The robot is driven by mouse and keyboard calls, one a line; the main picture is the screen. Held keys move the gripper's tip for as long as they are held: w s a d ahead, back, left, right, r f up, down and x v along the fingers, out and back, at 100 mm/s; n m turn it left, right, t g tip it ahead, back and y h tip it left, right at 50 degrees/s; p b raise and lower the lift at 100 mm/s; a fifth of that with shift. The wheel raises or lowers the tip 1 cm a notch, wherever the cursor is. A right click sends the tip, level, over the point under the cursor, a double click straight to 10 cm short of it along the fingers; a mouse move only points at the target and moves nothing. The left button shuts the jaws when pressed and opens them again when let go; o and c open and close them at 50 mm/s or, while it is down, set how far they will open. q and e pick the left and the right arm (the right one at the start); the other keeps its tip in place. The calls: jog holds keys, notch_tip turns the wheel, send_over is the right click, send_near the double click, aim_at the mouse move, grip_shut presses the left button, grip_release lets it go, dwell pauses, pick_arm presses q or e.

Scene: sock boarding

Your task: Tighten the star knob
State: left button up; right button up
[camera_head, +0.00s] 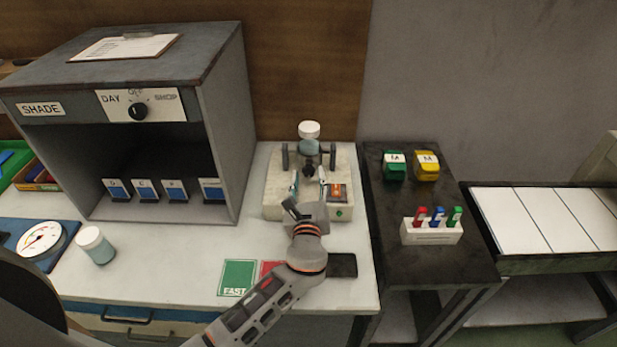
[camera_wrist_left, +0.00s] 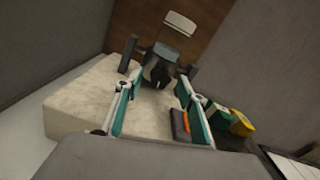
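The star knob (camera_head: 309,172) looks like a small dark knob on the front of a bench device; its lobes are too small to make out. It also shows as a black shape in the left wrist view (camera_wrist_left: 158,76). The device has a pale base block (camera_head: 275,205), two dark posts and a teal body with a white cap (camera_head: 309,129). My left gripper (camera_head: 308,184) is open in front of the knob. In the left wrist view its teal-padded fingers (camera_wrist_left: 158,80) stand either side of the knob, apparently apart from it. My right gripper is out of view.
A grey shade cabinet (camera_head: 225,110) stands left of the device. A dark table (camera_head: 395,265) at right holds green (camera_head: 394,172) and yellow (camera_head: 427,172) blocks and a pen holder (camera_head: 432,232). A white-capped jar (camera_head: 95,245) and green card (camera_head: 237,277) are on the bench.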

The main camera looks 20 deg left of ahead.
pick_arm(q)
jog(key=v, duration=1.1)
jog(key=shift+s, duration=0.2)
jog(key=shift+d, duration=0.15)
